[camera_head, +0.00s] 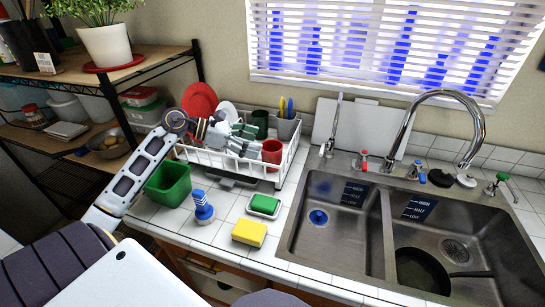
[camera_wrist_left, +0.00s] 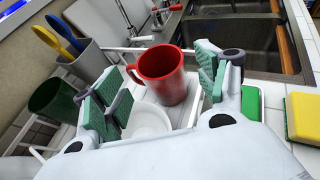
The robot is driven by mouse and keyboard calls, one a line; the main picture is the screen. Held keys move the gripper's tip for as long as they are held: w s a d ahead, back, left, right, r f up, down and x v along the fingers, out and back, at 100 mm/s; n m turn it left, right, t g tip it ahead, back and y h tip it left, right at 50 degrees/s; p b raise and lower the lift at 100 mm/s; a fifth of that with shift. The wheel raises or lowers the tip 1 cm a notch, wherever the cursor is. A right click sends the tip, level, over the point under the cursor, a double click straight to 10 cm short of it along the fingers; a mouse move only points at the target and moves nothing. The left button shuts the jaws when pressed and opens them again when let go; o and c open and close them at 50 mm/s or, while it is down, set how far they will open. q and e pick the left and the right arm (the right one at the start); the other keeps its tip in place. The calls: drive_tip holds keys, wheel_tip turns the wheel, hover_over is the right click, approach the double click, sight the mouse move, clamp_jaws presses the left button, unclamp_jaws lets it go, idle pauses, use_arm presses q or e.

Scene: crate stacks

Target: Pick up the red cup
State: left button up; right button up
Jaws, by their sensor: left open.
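The red cup (camera_head: 272,152) stands in the white dish rack (camera_head: 222,162), near its right end. In the left wrist view the red cup (camera_wrist_left: 162,75) shows its open top and its handle on the left side. My left gripper (camera_head: 242,138) reaches over the rack from the left, just left of the cup. In the left wrist view my left gripper (camera_wrist_left: 160,92) is open, with its green-padded fingers apart and the cup between and beyond them. I cannot tell whether either finger touches the cup. My right gripper is not in view.
A grey utensil holder (camera_head: 287,127) and a dark green cup (camera_head: 260,122) stand behind the red cup. Red and white plates stand at the rack's left.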

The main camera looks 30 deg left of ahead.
sight(267, 145)
use_arm(q)
drive_tip(key=shift+d, duration=0.1)
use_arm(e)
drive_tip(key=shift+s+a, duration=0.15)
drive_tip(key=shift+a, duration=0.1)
use_arm(q)
drive_tip(key=p+x, duration=0.1)
drive_tip(key=x, duration=0.3)
drive_tip(key=shift+w+f, duration=0.25)
drive_tip(key=shift+f, duration=0.05)
drive_tip(key=shift+w+d+f, duration=0.15)
drive_tip(key=shift+w+d, duration=0.05)
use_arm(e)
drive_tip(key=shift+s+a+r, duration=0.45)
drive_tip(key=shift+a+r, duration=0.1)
use_arm(q)
drive_tip(key=c, duration=1.3)
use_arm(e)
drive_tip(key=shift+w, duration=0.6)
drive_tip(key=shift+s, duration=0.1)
